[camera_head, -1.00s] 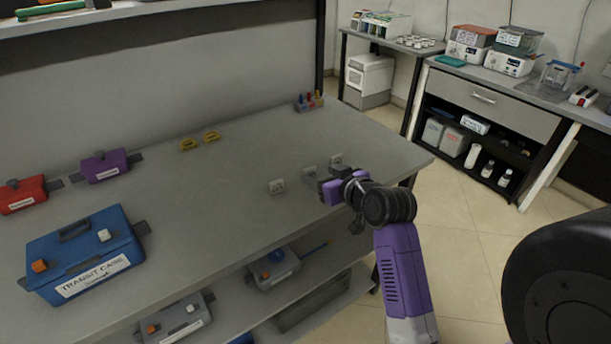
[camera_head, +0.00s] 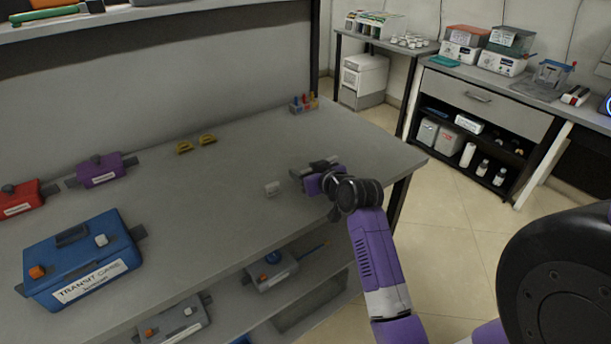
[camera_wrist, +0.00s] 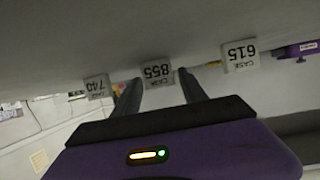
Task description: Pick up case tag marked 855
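The case tag marked 855 (camera_wrist: 157,74) is a small white block with black print, upside down in the wrist view. My gripper (camera_head: 313,169) is low over the right part of the bench top. It is open, with one finger on each side of the 855 tag in the wrist view; I cannot tell whether the tag is between the tips or just beyond them. A tag marked 740 (camera_wrist: 98,86) stands to the left and one marked 615 (camera_wrist: 239,56) to the right. In the head view one tag (camera_head: 272,188) shows left of my gripper; the others are hidden.
The bench top (camera_head: 230,215) holds a blue transit case (camera_head: 84,262), a purple box (camera_head: 101,170), a red box (camera_head: 20,199), yellow handles (camera_head: 196,143) and a small coloured rack (camera_head: 304,102). The bench is clear around the tags.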

